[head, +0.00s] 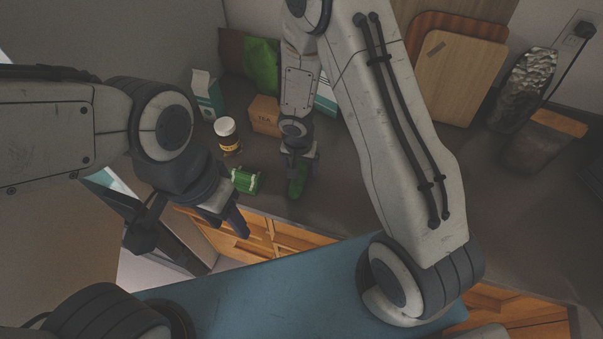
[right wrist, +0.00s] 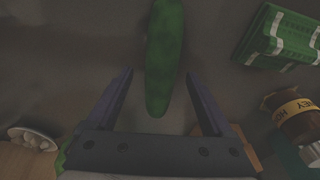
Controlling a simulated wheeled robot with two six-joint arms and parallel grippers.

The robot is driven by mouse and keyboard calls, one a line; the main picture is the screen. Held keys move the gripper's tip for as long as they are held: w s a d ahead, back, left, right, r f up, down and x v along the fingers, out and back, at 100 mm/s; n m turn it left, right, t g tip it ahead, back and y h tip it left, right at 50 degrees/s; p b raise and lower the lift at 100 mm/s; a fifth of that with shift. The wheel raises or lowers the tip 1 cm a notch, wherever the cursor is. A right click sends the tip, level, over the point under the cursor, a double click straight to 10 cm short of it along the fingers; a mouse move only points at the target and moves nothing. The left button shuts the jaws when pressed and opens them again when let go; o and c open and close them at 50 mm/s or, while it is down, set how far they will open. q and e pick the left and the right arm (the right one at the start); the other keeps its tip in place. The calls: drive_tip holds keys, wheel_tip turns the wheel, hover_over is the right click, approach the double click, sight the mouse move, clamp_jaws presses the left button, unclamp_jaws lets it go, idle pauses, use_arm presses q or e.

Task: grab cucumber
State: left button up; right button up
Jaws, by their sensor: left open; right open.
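A dark green cucumber (head: 298,180) lies on the dark grey counter, partly hidden under my right gripper in the head view. In the right wrist view the cucumber (right wrist: 166,55) runs from the top edge down between the two fingers, with its rounded near end in the gap. My right gripper (head: 300,158) is above it, pointing down, open and holding nothing; its fingers (right wrist: 160,90) stand apart on either side of the cucumber. My left gripper (head: 243,231) is open and empty, beyond the counter's front edge, left of the cucumber.
A green box (head: 245,181) lies just left of the cucumber. A honey jar (head: 228,137), a brown tea box (head: 265,115) and a teal-white carton (head: 207,95) stand farther back. Cutting boards (head: 460,75) lean at the back wall.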

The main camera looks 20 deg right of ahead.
drive_tip(key=shift+w+f, duration=0.1)
drive_tip(key=shift+f, duration=0.45)
clamp_jaws()
drive_tip(key=shift+r, duration=0.2)
